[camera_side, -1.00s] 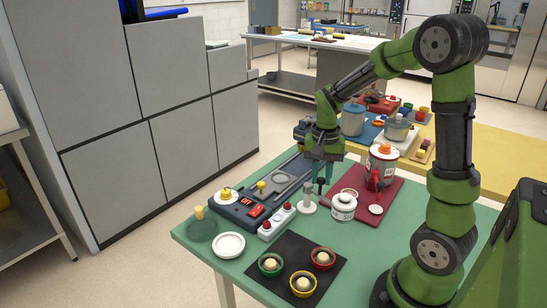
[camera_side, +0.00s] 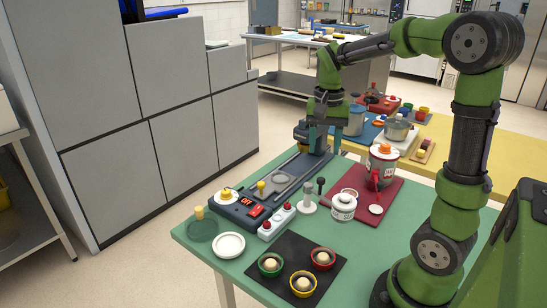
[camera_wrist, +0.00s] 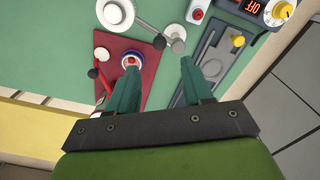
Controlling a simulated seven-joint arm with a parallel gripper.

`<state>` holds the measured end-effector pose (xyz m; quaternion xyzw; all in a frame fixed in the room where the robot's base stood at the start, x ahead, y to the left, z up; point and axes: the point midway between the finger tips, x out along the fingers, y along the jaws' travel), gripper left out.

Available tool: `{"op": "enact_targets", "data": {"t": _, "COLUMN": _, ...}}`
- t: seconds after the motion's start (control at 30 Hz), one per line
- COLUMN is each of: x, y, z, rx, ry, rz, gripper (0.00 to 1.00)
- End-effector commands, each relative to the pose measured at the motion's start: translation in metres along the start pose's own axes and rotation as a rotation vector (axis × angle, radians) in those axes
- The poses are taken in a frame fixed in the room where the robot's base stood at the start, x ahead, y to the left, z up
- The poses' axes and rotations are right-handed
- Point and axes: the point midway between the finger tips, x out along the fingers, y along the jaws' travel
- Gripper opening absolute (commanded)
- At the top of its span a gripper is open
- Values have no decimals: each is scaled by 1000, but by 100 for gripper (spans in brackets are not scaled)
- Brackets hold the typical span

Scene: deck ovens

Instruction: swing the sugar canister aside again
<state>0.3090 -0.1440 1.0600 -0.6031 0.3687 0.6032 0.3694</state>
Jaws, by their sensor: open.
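The sugar canister (camera_side: 343,208) is white and round with a lettered band, standing upright on the green table beside the front left of the red mat. In the wrist view its round pale top (camera_wrist: 115,13) shows at the top edge. A dark handle with a black knob (camera_side: 320,182) stands beside it, close to a grey post (camera_side: 309,206); the knob also shows in the wrist view (camera_wrist: 159,41). How handle, post and canister join is unclear. My gripper (camera_side: 324,150) is open and empty, above and behind the knob, apart from it. Its fingers (camera_wrist: 159,66) point down.
A grey and red container with an orange top (camera_side: 384,160) stands on the red mat (camera_side: 398,187), right of the canister. A switch box (camera_side: 282,220) and a dark control panel (camera_side: 240,208) lie left. Several small bowls stand on a black mat (camera_side: 326,286) in front.

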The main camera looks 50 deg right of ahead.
Motion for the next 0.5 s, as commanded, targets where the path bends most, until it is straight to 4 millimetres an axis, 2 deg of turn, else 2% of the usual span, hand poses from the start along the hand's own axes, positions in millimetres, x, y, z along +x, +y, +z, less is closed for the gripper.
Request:
{"op": "enact_targets", "data": {"t": 0.03, "x": -13, "y": -1, "z": -1, "rx": -1, "ry": 5, "rz": -3, "gripper": 50}}
{"op": "enact_targets", "data": {"t": 0.2, "x": -48, "y": -1, "z": 0, "rx": -1, "ry": 3, "rz": -2, "gripper": 50}}
{"op": "enact_targets", "data": {"t": 0.33, "x": -65, "y": -1, "z": 0, "rx": -2, "ry": 2, "rz": -1, "gripper": 50}}
{"op": "enact_targets", "data": {"t": 0.5, "x": -75, "y": 0, "z": 0, "rx": 0, "ry": 0, "rz": 1, "gripper": 50}}
